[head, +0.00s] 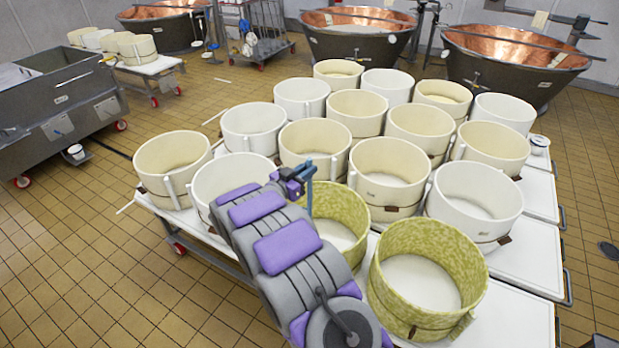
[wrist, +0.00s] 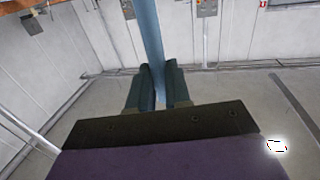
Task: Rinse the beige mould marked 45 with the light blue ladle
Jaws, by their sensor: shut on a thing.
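My gripper (head: 297,176) is shut on the light blue ladle, above the front part of the table of moulds. The ladle's handle (head: 309,194) stands about upright in the head view; its bowl cannot be made out. In the wrist view the handle (wrist: 152,40) runs up from between the dark fingers (wrist: 156,82). Several beige moulds stand on the table, among them one right of the gripper (head: 388,160) and one behind it (head: 314,132). Their marks are too small to read, so I cannot tell which is 45.
White moulds (head: 474,185) stand among the beige ones, packed close. Two mottled green-yellow moulds (head: 425,240) are at the front, one partly behind my arm. The white table top (head: 520,318) is bare at front right. Copper vats (head: 515,50) stand behind; tiled floor is open at left.

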